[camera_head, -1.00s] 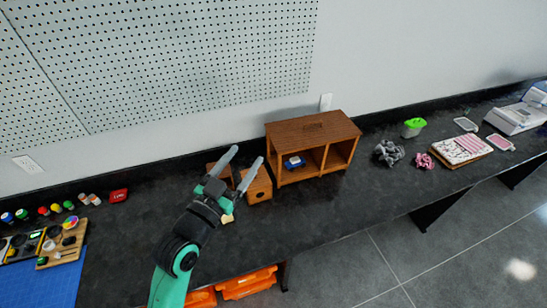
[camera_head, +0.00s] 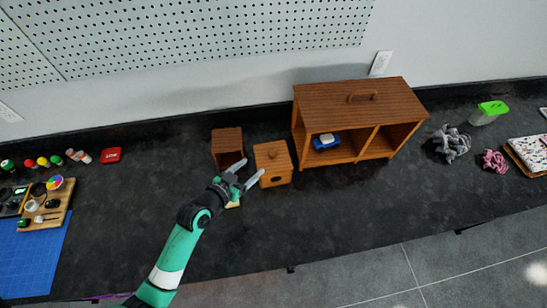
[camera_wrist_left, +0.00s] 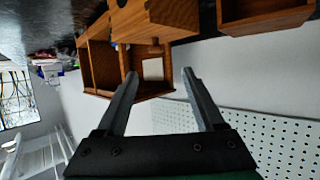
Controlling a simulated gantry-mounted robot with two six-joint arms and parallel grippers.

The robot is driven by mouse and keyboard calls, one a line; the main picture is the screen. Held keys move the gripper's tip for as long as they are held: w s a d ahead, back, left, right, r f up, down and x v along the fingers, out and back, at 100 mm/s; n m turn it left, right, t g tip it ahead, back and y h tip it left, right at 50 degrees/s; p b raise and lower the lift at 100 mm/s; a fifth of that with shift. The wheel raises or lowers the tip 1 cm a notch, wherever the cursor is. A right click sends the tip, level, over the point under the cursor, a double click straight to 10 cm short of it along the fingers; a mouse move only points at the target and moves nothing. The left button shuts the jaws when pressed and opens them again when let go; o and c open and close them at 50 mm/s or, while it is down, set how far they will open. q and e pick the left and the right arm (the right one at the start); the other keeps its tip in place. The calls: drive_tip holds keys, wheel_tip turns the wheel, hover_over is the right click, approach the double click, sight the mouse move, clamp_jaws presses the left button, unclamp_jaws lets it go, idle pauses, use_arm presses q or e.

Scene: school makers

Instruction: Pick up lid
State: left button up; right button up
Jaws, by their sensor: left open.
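A small wooden box (camera_head: 273,174) has a flat wooden lid with a round knob (camera_head: 271,154) on top. The lid and knob (camera_wrist_left: 155,41) also show in the left wrist view, upside down and beyond the fingers. My left gripper (camera_head: 249,171) is open and empty. In the head view its fingertips overlap the left side of this box and the front of the open wooden box beside it; the exact gap is unclear. In the left wrist view, the knob lies ahead between the two fingers (camera_wrist_left: 160,75). My right gripper is not in view.
An open wooden box (camera_head: 227,141) stands left of the lidded box. A larger wooden cabinet (camera_head: 350,101) with a top handle stands to the right, with a blue item (camera_head: 326,142) inside. A pale yellow piece (camera_head: 234,204) lies below my gripper. The dark counter in front is mostly clear.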

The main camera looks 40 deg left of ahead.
sight(271, 154)
use_arm(q)
drive_tip(key=b+x, duration=0.1)
drive_tip(key=x, duration=0.5)
drive_tip(key=shift+w+d+f, duration=0.1)
drive_tip(key=shift+w+f, duration=0.05)
drive_tip(key=shift+w, duration=0.1)
drive_tip(key=shift+w+f+b, duration=0.2)
drive_tip(key=shift+w+b, duration=0.05)
drive_tip(key=shift+b, duration=0.15)
drive_tip(key=x, duration=0.1)
drive_tip(key=b+x, duration=0.1)
drive_tip(key=x, duration=0.2)
drive_tip(key=shift+d+f, duration=0.15)
drive_tip(key=shift+d, duration=0.05)
drive_tip(key=shift+w, duration=0.3)
clamp_jaws()
